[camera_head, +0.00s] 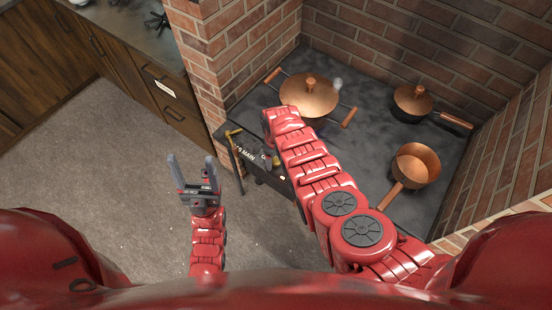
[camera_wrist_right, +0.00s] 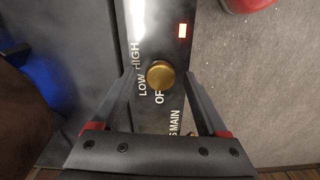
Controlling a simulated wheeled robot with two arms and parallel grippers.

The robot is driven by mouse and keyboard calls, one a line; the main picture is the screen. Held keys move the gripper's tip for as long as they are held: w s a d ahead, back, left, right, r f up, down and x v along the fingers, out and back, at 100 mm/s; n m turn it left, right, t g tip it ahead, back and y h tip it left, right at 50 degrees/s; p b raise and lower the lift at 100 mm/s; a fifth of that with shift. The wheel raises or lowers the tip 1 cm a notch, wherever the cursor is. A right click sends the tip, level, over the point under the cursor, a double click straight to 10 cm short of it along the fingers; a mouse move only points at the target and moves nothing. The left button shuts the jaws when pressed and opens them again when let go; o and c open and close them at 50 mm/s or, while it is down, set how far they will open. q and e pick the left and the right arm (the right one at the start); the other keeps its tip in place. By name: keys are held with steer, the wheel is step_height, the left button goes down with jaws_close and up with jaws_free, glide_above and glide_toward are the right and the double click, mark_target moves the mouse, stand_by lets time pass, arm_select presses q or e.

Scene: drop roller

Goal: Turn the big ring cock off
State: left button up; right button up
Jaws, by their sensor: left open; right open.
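A round brass knob (camera_wrist_right: 160,74) sits on the dark front panel (camera_wrist_right: 150,20) in the right wrist view, beside the words HIGH, LOW and a partly covered OF. I take it as the ring cock; no ring name is readable. My right gripper (camera_wrist_right: 163,77) is open, its fingers on either side of the knob; contact cannot be told. In the head view the right gripper (camera_head: 268,160) is at the stove's front edge, partly hidden by my arm, which also hides the knob. My left gripper (camera_head: 194,170) is open and empty above the floor.
A two-handled copper pan (camera_head: 308,97), a lidded pan (camera_head: 412,102) and a copper saucepan (camera_head: 416,165) stand on the stove (camera_head: 365,85). A brass-ended lever (camera_head: 234,132) is near the MAIN label. A red light (camera_wrist_right: 183,30) glows on the panel. A blue patch (camera_wrist_right: 42,72) shows by the pan.

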jaws_close()
stand_by(0.3)
steer(key=shift+n+b, duration=0.4)
steer(key=shift+n, duration=0.5)
steer(key=n+b, duration=0.1)
steer(key=n, duration=0.1)
steer(key=shift+f+n, duration=0.2)
steer(key=shift+n, duration=0.2)
steer(key=n+b, duration=0.2)
steer(key=n, duration=0.1)
steer(key=shift+w+r, duration=0.1)
steer(key=shift+r, duration=0.05)
steer(key=shift+n+b, duration=0.4)
steer(key=shift+n, duration=0.7)
